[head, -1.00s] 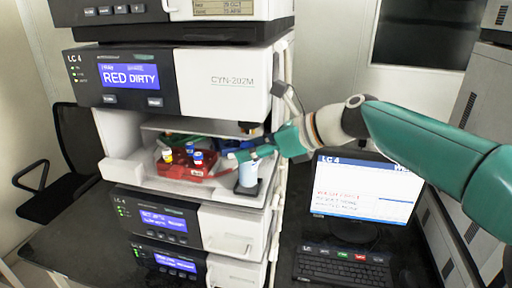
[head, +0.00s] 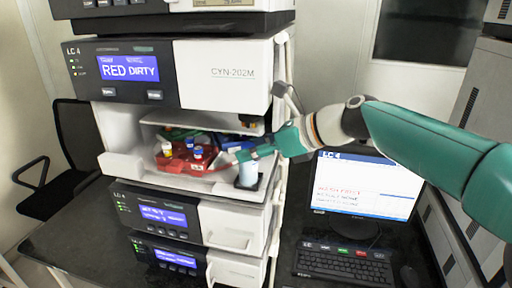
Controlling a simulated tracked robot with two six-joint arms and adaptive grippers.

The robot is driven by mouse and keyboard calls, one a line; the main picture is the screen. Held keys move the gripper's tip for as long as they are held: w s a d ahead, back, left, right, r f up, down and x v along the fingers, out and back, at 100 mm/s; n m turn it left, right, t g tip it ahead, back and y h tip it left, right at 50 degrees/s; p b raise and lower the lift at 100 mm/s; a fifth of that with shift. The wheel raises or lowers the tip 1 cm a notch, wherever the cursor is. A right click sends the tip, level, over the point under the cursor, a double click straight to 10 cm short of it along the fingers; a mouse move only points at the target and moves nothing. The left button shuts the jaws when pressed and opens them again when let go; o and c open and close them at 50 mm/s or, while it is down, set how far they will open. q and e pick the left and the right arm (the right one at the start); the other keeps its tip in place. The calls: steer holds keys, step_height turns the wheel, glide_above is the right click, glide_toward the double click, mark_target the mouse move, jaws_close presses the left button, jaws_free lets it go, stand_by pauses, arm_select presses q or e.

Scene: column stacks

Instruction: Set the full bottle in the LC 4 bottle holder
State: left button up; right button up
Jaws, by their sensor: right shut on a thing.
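My right gripper (head: 245,153) comes in from the right, its teal fingers shut on a pale blue-white bottle (head: 248,175). The bottle is upright at the right front of the open bay in the LC 4 unit. A small dark bottle holder (head: 262,180) shows around the bottle's lower part. I cannot tell whether the bottle's base touches the holder's floor. The gripper covers part of the bottle's top. My left gripper is not in view.
A red tray (head: 172,165) with several small vials stands left of the bottle in the bay. The module above reads RED DIRTY (head: 130,68). A monitor (head: 365,190) and keyboard (head: 344,263) stand on the dark bench at right.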

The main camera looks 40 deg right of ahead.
steer(key=o, duration=1.1)
